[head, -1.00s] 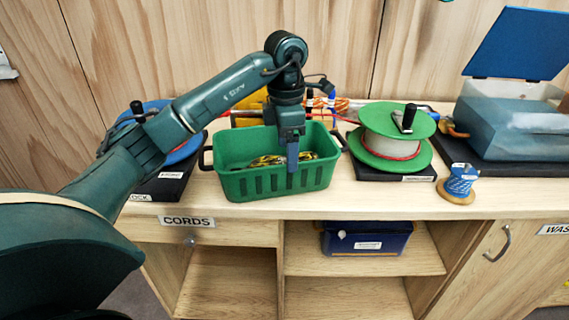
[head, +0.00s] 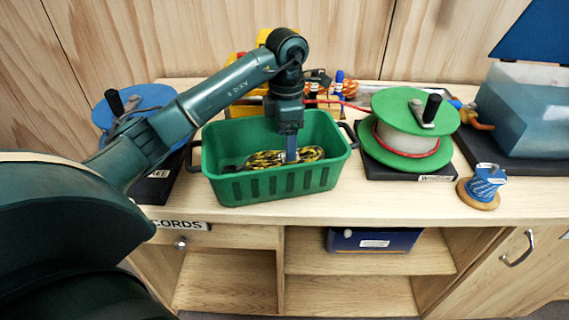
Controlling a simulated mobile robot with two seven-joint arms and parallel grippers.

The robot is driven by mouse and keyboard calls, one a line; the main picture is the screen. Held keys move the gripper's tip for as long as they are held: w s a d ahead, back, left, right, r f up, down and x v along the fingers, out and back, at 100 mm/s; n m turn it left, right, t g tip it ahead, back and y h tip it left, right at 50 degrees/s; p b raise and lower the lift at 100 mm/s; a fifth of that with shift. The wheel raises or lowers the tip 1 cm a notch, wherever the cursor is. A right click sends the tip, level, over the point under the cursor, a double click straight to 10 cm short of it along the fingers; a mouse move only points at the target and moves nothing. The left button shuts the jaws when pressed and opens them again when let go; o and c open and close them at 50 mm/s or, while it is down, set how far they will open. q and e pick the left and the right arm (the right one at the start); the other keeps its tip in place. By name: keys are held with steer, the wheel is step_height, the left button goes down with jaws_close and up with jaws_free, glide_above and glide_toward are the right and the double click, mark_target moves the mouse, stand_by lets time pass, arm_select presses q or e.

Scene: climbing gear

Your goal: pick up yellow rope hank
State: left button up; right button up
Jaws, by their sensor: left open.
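The yellow rope hank (head: 262,159), patterned with black, lies inside the green basket (head: 275,187) on the counter. My left gripper (head: 291,158) points straight down into the basket. Its fingertips are at the hank, toward the hank's right part, and hide a bit of it. The jaws are open, seen edge-on, so I cannot tell whether the rope lies between them. My right gripper is out of view.
A green spool (head: 408,135) stands right of the basket, and a blue spool (head: 135,115) stands left, partly behind my arm. A small blue cord reel (head: 484,186) sits near the front edge. A blue bin (head: 373,240) is on the shelf below.

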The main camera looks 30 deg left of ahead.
mark_target(284, 157)
arm_select(q)
steer(key=f, duration=0.3)
steer(key=s+f, duration=0.1)
steer(key=f, duration=0.1)
steer(key=shift+d+f+p, duration=0.1)
steer(key=shift+f+p, duration=0.2)
steer(key=shift+p, duration=0.1)
steer(key=shift+f, duration=0.45)
steer(key=c, duration=1.2)
steer(key=shift+c, duration=0.2)
steer(key=shift+w+r, duration=0.1)
